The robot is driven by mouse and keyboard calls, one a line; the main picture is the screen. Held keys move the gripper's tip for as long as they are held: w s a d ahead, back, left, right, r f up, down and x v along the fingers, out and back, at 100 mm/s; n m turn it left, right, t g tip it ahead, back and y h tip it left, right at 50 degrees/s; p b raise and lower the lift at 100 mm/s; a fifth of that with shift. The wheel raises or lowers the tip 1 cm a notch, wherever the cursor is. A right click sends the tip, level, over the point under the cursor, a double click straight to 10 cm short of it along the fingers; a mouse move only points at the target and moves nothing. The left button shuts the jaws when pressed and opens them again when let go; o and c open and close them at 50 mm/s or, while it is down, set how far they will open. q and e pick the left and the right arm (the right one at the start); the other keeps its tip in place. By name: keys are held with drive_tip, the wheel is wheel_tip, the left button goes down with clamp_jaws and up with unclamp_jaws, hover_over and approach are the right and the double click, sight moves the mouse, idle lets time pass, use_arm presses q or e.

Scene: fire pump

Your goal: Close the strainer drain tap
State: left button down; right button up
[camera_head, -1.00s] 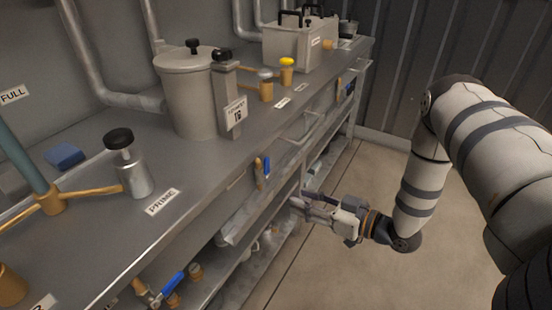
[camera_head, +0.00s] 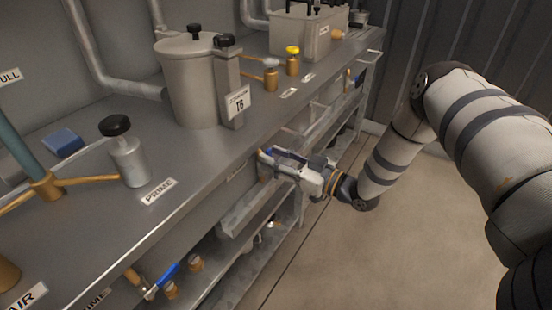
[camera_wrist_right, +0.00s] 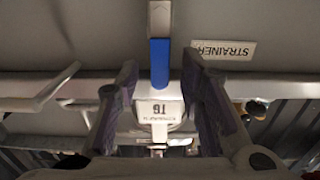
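The strainer drain tap has a blue lever (camera_wrist_right: 160,62), which shows in the right wrist view beside a STRAINER label (camera_wrist_right: 223,49). It lies lengthwise between the two fingers of my right gripper (camera_wrist_right: 162,72), which are apart, with a gap on both sides of the lever. In the head view my right gripper (camera_head: 270,156) is at the bench's front edge, below the strainer pot (camera_head: 190,90), and largely hides the tap. Whether a finger touches the lever cannot be told. My left gripper is not in view.
Another blue-handled tap (camera_head: 168,275) sits lower at the front left. The bench top (camera_head: 200,165) holds a metal bottle with a black knob (camera_head: 128,155) and a yellow-capped brass valve (camera_head: 292,60). Shelves lie under the bench. The floor (camera_head: 400,250) to the right is clear.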

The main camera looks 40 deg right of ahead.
drive_tip(key=shift+c, duration=0.6)
clamp_jaws()
